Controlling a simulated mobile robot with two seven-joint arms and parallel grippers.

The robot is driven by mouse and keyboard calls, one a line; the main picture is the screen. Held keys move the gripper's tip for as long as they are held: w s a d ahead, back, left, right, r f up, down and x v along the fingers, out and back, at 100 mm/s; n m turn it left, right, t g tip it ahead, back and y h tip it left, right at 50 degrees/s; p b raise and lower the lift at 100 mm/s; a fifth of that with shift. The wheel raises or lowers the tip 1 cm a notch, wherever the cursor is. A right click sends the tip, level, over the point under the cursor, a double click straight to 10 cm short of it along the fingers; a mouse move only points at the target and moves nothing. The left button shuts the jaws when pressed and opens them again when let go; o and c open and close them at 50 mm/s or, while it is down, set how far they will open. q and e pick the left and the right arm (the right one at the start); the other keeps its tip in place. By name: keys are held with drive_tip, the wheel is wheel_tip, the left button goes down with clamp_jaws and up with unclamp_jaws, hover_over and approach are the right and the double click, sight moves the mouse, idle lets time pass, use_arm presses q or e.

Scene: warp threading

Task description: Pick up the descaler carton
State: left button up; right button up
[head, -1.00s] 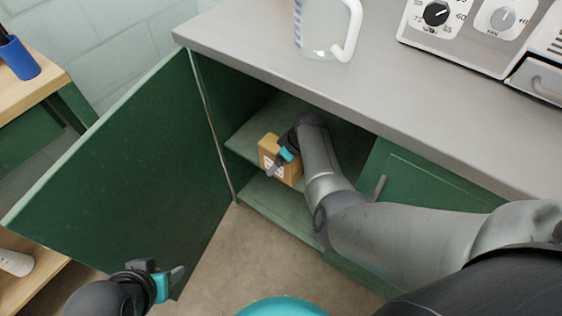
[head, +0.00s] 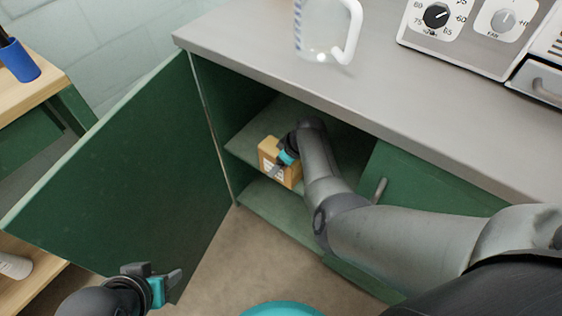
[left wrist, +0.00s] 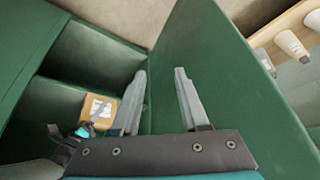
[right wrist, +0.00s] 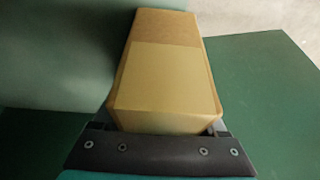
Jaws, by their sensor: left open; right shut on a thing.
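The descaler carton is a small tan-brown box (head: 268,152) with a white label, on the upper shelf inside the open green cabinet in the head view. My right gripper (head: 279,166) reaches into the cabinet and is shut on the carton. In the right wrist view the carton (right wrist: 165,75) fills the space between the fingers. In the left wrist view the carton (left wrist: 97,107) shows with my right gripper (left wrist: 85,128) at it. Whether the carton touches the shelf is hard to tell. My left gripper (head: 176,284) is open and empty, near the cabinet door's lower edge.
The green cabinet door (head: 120,165) stands wide open at the left. The grey countertop (head: 400,110) lies above the shelf, with a clear jug (head: 322,40) and a white appliance (head: 470,30) on it. A wooden shelf unit (head: 45,95) stands at far left.

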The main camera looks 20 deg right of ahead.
drive_tip(key=c, duration=0.5)
clamp_jaws()
drive_tip(key=shift+r, duration=0.15)
